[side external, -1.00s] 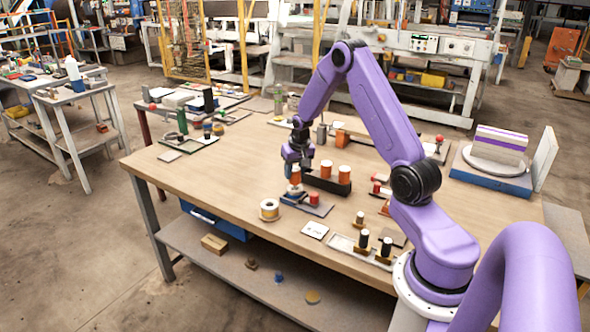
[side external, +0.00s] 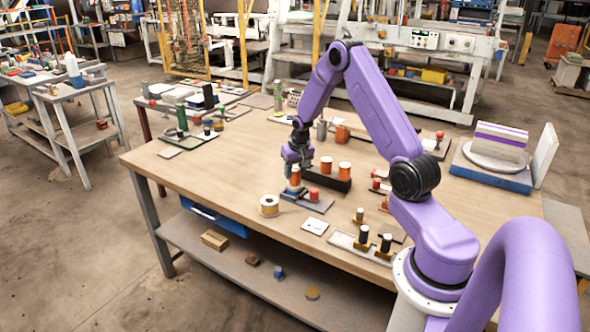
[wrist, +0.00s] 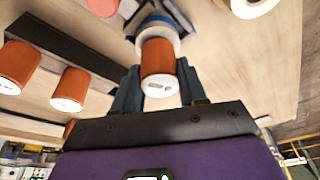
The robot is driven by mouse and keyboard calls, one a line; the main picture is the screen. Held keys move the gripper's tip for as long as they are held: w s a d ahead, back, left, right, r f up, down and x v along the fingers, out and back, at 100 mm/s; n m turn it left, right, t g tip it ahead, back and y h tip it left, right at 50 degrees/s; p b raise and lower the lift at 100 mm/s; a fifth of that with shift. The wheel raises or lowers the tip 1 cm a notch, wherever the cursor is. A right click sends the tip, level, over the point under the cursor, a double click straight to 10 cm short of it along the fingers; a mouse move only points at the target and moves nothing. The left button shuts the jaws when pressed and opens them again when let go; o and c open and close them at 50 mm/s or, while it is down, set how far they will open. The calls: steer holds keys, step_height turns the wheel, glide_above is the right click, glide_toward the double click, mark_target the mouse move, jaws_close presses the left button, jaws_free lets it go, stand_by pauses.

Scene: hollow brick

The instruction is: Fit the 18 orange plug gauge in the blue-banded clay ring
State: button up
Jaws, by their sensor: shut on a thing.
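My gripper (side external: 296,163) is shut on an orange plug gauge (side external: 295,177) with a pale end. In the wrist view the orange gauge (wrist: 157,66) sits between the two dark fingers, and the print on its end is too small to read. The blue-banded ring (side external: 291,191) lies directly under the gauge on a dark plate. In the wrist view the ring (wrist: 160,27) shows pale with blue beyond the gauge's far end. The gauge hides the ring's opening, so I cannot tell whether its tip is inside or just above.
A black rack (side external: 329,182) beside my gripper holds two more orange gauges (side external: 344,169). A red-topped piece (side external: 314,195) stands close to the ring. A yellow-banded ring (side external: 269,206) lies toward the front edge.

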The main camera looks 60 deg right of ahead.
steer(key=shift+f, duration=0.1)
stand_by(0.3)
steer(key=o, duration=1.2)
steer(key=v, duration=1.7)
steer(key=shift+s+r, duration=0.1)
steer(key=shift+r, duration=0.1)
steer(key=s+a+r+n+y, duration=0.1)
steer(key=s+a+n, duration=0.3)
steer(key=a, duration=0.8)
steer(key=s+a+n+y, duration=0.1)
steer(key=s+a+n, duration=0.35)
steer(key=a, duration=0.75)
steer(key=s+a+n, duration=0.2)
steer(key=s+n, duration=0.1)
steer(key=s, duration=0.3)
steer(key=s+a+n+g, duration=0.1)
steer(key=s+a+n, duration=0.1)
steer(key=s+n, duration=0.2)
steer(key=s+a+f+n+g, duration=0.1)
steer(key=s+a+n, duration=0.1)
steer(key=s, duration=0.8)
steer(key=shift+s+a+n, duration=0.25)
steer(key=shift+a+n, duration=0.1)
steer(key=shift+n, duration=0.5)
